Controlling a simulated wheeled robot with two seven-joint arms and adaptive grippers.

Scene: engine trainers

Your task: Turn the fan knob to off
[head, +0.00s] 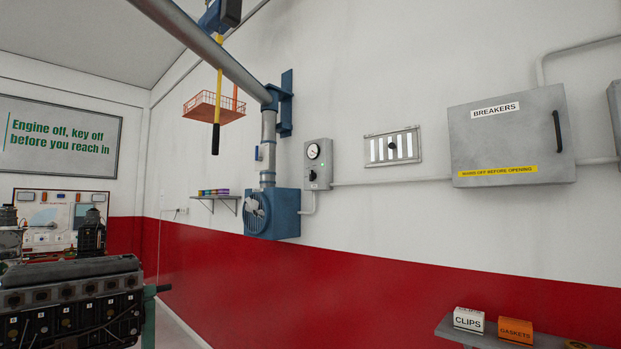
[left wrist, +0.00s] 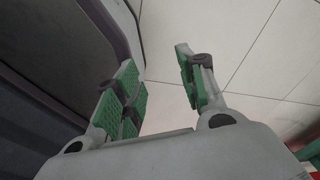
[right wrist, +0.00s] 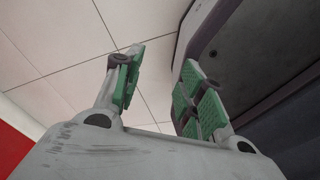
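A grey control box (head: 318,164) is mounted on the white wall near the middle of the head view. It has a round white gauge (head: 313,151) at the top and a small black knob (head: 312,175) below it. The knob's exact setting is too small to read. A blue fan unit (head: 271,213) hangs just left of and below the box, under a grey duct. Neither gripper shows in the head view. My left gripper (left wrist: 158,85) is open and empty above the tiled floor. My right gripper (right wrist: 158,85) is also open and empty above the floor.
A grey breaker cabinet (head: 511,138) and a vent (head: 393,147) are on the wall to the right. A shelf (head: 446,328) with a clips box (head: 468,319) and a gaskets box (head: 515,330) stands low right. An engine (head: 72,304) stands at lower left. An orange basket (head: 214,107) hangs overhead.

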